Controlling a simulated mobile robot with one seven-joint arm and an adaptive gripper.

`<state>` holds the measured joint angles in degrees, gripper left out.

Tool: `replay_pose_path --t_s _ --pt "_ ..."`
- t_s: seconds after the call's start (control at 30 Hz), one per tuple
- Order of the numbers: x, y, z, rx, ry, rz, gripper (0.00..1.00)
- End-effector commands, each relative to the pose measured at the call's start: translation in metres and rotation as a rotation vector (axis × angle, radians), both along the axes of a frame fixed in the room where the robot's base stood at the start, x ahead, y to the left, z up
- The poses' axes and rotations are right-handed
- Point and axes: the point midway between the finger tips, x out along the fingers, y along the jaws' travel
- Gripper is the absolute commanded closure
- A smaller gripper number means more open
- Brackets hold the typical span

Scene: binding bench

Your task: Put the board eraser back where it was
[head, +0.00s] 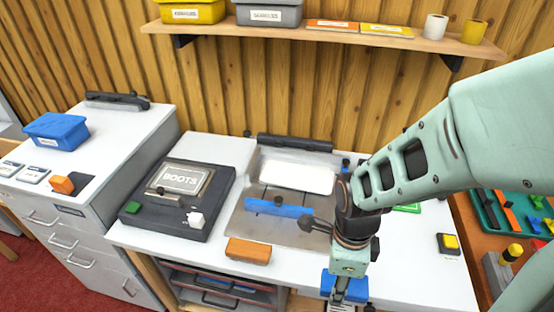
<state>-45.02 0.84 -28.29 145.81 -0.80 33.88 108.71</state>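I cannot tell for certain which thing is the board eraser. An orange-brown block (248,250), a likely match, lies near the bench's front edge, left of my gripper. My gripper (347,296) points down at the bottom of the head view, near the front edge. A blue block (328,284) shows around and behind its fingers. I cannot tell whether the fingers hold this block or only pass in front of it. The fingertips are small and partly cut off, so their opening is unclear.
A dark press marked BOOTS (184,181) stands left on the bench (214,147). A metal plate device with a blue bar (277,208) is in the middle. A yellow-topped button box (449,243) is at right. A shelf (340,37) hangs above.

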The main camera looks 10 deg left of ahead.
Motion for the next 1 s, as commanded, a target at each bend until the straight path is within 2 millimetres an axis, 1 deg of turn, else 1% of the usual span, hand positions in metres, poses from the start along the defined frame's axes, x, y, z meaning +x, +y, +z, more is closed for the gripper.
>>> replay_pose_path --t_s 0.03,0.2,0.4,0.5,0.6,0.8,0.9,1.0 --pt "-0.001 -0.003 0.003 -0.013 0.011 -0.004 1.00" --pt "0.002 -0.006 -0.001 -0.022 0.007 -0.010 1.00" --pt "0.026 0.008 -0.018 -0.019 0.003 -0.008 1.00" --pt "0.045 0.019 -0.031 -0.018 0.001 -0.008 1.00" --pt "0.063 0.030 -0.039 -0.018 0.001 -0.007 1.00" --pt "0.084 0.042 -0.069 -0.017 0.003 -0.010 1.00" --pt "0.093 0.047 -0.080 -0.016 0.002 -0.009 1.00" --pt "0.098 0.051 -0.087 -0.016 0.001 -0.008 1.00"
